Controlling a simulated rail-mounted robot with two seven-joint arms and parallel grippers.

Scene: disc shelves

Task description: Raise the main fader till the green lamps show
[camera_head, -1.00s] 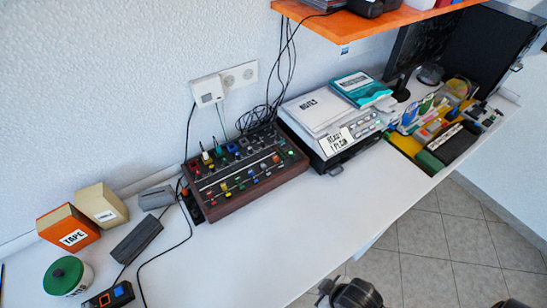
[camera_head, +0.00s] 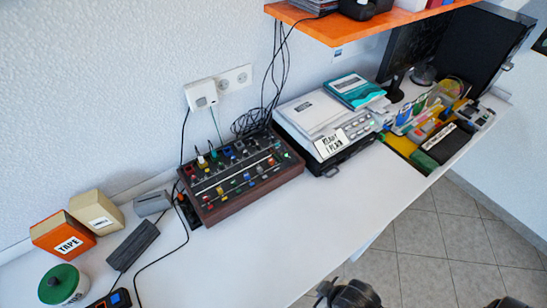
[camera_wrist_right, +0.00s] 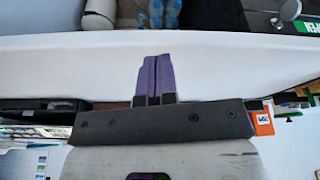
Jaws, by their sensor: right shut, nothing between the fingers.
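The mixing desk (camera_head: 236,209) is a dark panel in a brown wooden case, lying on the white bench against the wall. Its panel carries rows of coloured knobs and slider caps. I cannot tell which cap is the main fader, nor see any lamps clearly lit green. My right gripper (camera_wrist_right: 153,62) shows in the right wrist view with its two purple fingers together and nothing between them. In the head view, dark parts of my arm show at the bottom edge, in front of the bench and apart from the desk. My left gripper is not in view.
A printer-like machine with papers (camera_head: 310,115) stands right of the desk, under an orange shelf (camera_head: 345,25). Cables (camera_head: 250,122) gather behind. Left are a TAPE box (camera_head: 62,234), a dark block (camera_head: 134,242) and a green-lidded jar (camera_head: 62,280).

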